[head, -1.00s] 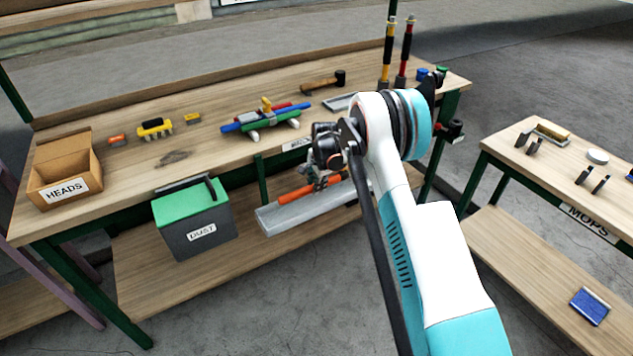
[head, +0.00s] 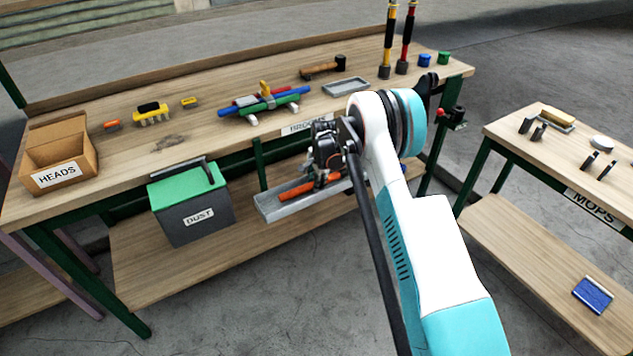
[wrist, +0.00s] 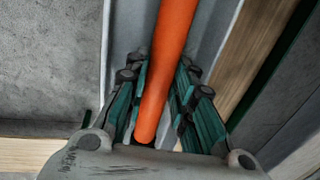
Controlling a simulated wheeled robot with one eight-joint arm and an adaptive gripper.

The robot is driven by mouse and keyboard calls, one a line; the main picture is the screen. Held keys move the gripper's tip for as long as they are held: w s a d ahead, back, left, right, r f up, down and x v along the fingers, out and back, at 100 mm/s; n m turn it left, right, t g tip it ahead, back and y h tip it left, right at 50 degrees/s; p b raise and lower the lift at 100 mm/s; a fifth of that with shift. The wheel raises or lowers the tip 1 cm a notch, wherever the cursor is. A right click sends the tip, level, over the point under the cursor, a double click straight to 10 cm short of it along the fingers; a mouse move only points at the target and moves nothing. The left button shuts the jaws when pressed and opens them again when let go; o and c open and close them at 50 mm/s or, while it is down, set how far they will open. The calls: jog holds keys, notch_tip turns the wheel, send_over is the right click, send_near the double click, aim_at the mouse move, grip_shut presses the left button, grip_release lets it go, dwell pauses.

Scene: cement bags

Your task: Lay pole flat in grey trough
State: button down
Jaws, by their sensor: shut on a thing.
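The orange pole (head: 297,189) is held in my gripper (head: 327,168), which is shut around it. The grey trough (head: 277,212) runs along the front of the brooms bench, below the tabletop. The pole lies lengthwise along the trough and looks roughly level with its rim in the head view. The wrist view shows the pole (wrist: 167,60) between the green-sided fingers of my gripper (wrist: 160,82), with the pale trough floor and walls (wrist: 210,35) behind it. I cannot tell whether the pole touches the trough floor. My arm and gripper hide its right part.
The dust bin (head: 192,205) with a green lid stands left of the trough. The heads box (head: 58,160), a brush, a clamped blue and green pole stack (head: 265,101) and a mallet (head: 323,67) sit on the bench. The mops table (head: 560,150) is at right.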

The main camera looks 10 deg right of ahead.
jog(key=shift+f, duration=0.35)
jog(key=c, duration=1.3)
grip_release()
jog(key=shift+r, duration=0.1)
jog(key=shift+r+p, duration=0.4)
jog(key=shift+r, duration=1.05)
jog(key=shift+r+p, duration=1.05)
jog(key=shift+r, duration=1.6)
jog(key=shift+r, duration=0.1)
